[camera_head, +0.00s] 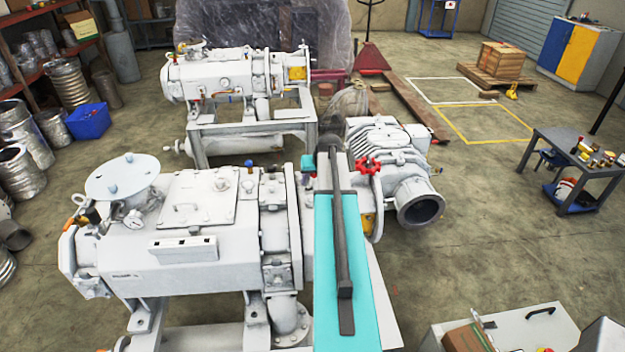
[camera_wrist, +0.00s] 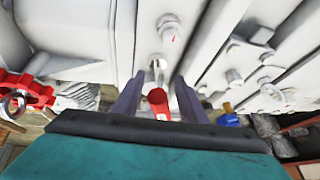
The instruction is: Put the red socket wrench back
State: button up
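In the wrist view the red socket wrench (camera_wrist: 158,98) shows as a rounded red end between my fingers, with a silver part just beyond it against the white pump housing (camera_wrist: 97,40). My gripper (camera_wrist: 158,92) has its two grey-purple fingers apart, one on each side of the red end. Gaps show on both sides, so the fingers do not appear closed on it. The rest of the wrench is hidden low in the frame. In the head view my teal arm reaches over the white pump (camera_head: 190,225); the wrench cannot be made out there.
A red handwheel (camera_head: 369,165) is close to the right of my arm; it also shows in the wrist view (camera_wrist: 25,90). Bolts and a blue knob (camera_wrist: 228,119) protrude nearby. A dark table (camera_head: 590,165) with tools stands at the right. The floor between is clear.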

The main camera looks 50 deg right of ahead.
jog(key=shift+r, duration=0.2)
jog(key=b+v, duration=0.3)
jog(key=v, duration=0.9)
dwell(0.4)
jog(key=shift+f, duration=0.1)
dwell(0.6)
